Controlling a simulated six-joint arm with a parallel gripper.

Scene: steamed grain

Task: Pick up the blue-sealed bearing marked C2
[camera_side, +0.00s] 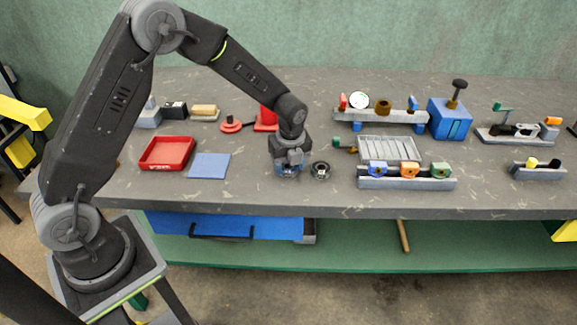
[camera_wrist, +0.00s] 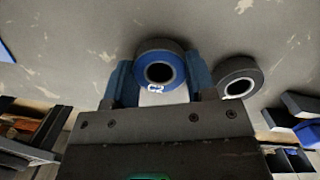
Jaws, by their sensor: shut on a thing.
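The blue-sealed bearing (camera_wrist: 147,70) shows in the wrist view as a ring with a blue face and a dark bore, with white lettering that seems to read C2 at its lower edge. My gripper (camera_wrist: 160,82) is shut on it, one blue-grey finger on each side. In the side view my gripper (camera_side: 288,168) is low over the bench, and the bearing is mostly hidden by the fingers. I cannot tell whether the bearing touches the bench. A second bearing, dark-faced (camera_wrist: 238,78), lies just right of the right finger; it also shows in the side view (camera_side: 320,170).
A red tray (camera_side: 143,166) and a blue mat (camera_side: 209,166) lie to the left. A rack with blue, orange and green blocks (camera_side: 405,183) and a ribbed tray (camera_side: 416,150) stand to the right. A blue box (camera_side: 440,122) stands behind. The bench front is clear.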

